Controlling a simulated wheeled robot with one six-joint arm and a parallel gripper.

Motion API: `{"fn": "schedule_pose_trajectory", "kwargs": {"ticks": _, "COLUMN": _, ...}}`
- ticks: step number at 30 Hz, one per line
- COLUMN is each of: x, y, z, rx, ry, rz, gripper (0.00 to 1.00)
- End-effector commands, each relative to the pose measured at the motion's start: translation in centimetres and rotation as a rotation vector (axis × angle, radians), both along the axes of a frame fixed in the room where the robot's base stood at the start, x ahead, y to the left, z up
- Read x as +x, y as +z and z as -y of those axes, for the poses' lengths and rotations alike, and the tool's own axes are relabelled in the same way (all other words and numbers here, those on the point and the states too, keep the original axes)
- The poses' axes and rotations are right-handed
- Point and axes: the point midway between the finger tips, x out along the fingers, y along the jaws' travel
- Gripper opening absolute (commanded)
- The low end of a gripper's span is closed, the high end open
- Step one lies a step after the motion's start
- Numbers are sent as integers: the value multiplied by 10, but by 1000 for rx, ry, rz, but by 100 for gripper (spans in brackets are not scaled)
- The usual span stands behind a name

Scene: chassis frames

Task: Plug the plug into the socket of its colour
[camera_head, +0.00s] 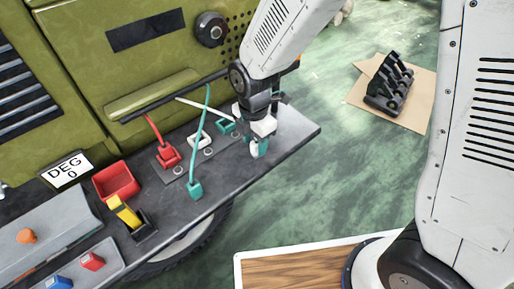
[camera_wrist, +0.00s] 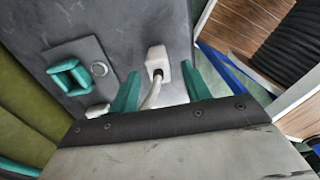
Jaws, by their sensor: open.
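My gripper (camera_head: 259,150) is low over the right part of the dark shelf. Its teal fingers are apart in the wrist view (camera_wrist: 158,88), on either side of a white plug (camera_wrist: 161,64) with a white cable, with gaps showing. The teal socket (camera_head: 226,127) is on a grey plate left of my gripper; it also shows in the wrist view (camera_wrist: 68,78). The white socket (camera_head: 199,141) is further left. A red cable ends at the red socket (camera_head: 168,157). A teal plug (camera_head: 194,189) with a teal cable stands near the shelf's front edge.
A red bin (camera_head: 116,181), a yellow-handled lever (camera_head: 125,215) and a "DEG 0" sign (camera_head: 66,170) are on the left. The green machine body (camera_head: 115,70) rises behind the shelf. A black part on cardboard (camera_head: 389,87) lies on the floor at right.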

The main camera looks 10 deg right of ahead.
Motion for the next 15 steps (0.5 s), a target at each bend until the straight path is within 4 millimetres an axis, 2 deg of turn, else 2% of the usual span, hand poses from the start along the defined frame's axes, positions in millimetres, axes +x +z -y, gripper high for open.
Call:
{"fn": "schedule_pose_trajectory", "kwargs": {"ticks": 4, "x": 0, "y": -13, "z": 0, "rx": 0, "ry": -1, "rz": 0, "gripper": 47}}
{"fn": "schedule_pose_trajectory", "kwargs": {"ticks": 11, "x": 0, "y": -14, "z": 0, "rx": 1, "ry": -1, "rz": 1, "gripper": 47}}
{"fn": "schedule_pose_trajectory", "kwargs": {"ticks": 15, "x": 0, "y": -14, "z": 0, "rx": 1, "ry": -1, "rz": 1, "gripper": 8}}
